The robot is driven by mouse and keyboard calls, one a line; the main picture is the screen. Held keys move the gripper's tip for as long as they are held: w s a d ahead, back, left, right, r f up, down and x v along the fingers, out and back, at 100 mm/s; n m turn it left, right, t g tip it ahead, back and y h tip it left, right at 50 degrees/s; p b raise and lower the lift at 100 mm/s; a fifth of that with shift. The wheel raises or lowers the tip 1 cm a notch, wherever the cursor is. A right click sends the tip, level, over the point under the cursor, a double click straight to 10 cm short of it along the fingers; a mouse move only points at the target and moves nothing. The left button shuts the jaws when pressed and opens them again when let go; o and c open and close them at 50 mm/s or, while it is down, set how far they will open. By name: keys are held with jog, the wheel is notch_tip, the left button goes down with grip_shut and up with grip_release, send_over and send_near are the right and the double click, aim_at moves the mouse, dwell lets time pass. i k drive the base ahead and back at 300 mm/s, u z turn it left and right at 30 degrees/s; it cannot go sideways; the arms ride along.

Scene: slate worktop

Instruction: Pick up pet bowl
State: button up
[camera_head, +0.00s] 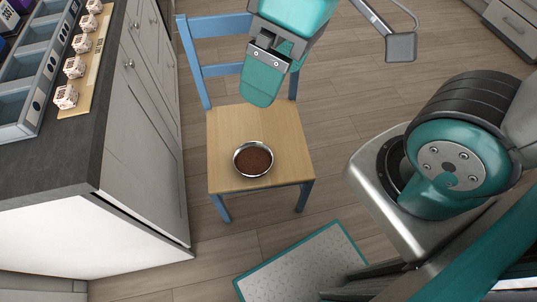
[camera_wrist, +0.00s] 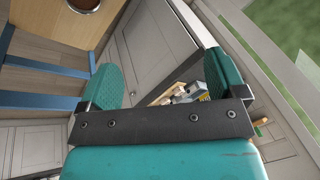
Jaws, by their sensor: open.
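The pet bowl (camera_head: 253,159) is a round metal dish filled with brown food. It stands upright near the front of the wooden seat of a blue-framed chair (camera_head: 225,125). My gripper (camera_head: 262,92) is behind and above the bowl in the head view, apart from it and empty. In the wrist view my gripper (camera_wrist: 163,78) shows its two teal fingers spread wide. The bowl (camera_wrist: 85,4) is cut off at the top left edge of that view, outside the space between the fingers.
A dark slate worktop (camera_head: 65,160) on grey cabinets is left of the chair. It holds a blue-grey compartment tray (camera_head: 22,118) and a wooden board (camera_head: 88,75) with several patterned cubes. A teal-edged grey mat (camera_head: 300,268) lies on the floor in front. Wooden floor is clear right of the chair.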

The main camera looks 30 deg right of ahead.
aim_at(253, 159)
jog(key=u, duration=2.85)
jog(key=i, duration=1.15)
jog(key=z, duration=2.9)
